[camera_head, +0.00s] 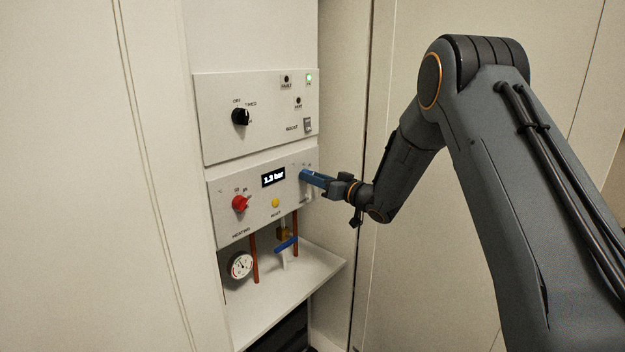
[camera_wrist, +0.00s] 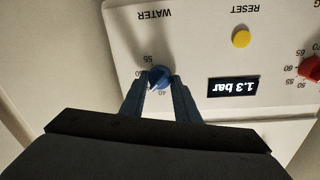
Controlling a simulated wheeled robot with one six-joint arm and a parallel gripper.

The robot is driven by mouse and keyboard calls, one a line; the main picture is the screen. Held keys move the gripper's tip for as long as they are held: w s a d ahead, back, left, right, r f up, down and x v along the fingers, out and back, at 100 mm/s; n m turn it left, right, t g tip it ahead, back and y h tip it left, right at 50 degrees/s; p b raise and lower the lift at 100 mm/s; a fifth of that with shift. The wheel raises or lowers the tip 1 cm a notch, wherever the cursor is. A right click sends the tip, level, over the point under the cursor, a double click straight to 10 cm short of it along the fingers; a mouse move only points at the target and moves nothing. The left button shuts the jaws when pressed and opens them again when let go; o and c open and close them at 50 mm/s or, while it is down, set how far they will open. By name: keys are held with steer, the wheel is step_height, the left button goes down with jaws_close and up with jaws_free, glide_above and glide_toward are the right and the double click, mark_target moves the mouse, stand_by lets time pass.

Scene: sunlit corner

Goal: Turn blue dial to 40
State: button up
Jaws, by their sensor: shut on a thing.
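The blue dial (camera_wrist: 160,75) shows in the wrist view, on the panel by the word WATER, which appears upside down. Small numbers ring it; 55 and 40 can be made out, and the 40 lies on the near side, between my fingers. Where the dial points cannot be told surely. My gripper (camera_wrist: 158,84) is shut on the dial, one blue finger on each side. In the head view my gripper (camera_head: 305,176) reaches the right part of the lower panel (camera_head: 225,183) and hides the dial.
A red dial (camera_head: 240,203), a yellow reset button (camera_head: 275,203) and a 1.3 bar display (camera_head: 273,177) share the panel. Above is a black knob (camera_head: 241,117). Below are pipes, a blue valve handle (camera_head: 286,244), a gauge (camera_head: 240,265) and a shelf (camera_head: 290,295). A side wall stands close right.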

steer(key=n+b, duration=0.9)
steer(key=shift+d+f+y+b, duration=0.1)
steer(key=shift+y+b, duration=0.2)
steer(key=shift+b, duration=0.1)
steer(key=shift+n, duration=0.5)
steer(key=o, duration=1)
steer(key=shift+w, duration=0.1)
steer(key=shift+o, duration=0.2)
steer(key=b+v, duration=0.1)
steer(key=v, duration=0.6)
steer(key=shift+s+d+b, duration=0.25)
steer(key=shift+b, duration=0.15)
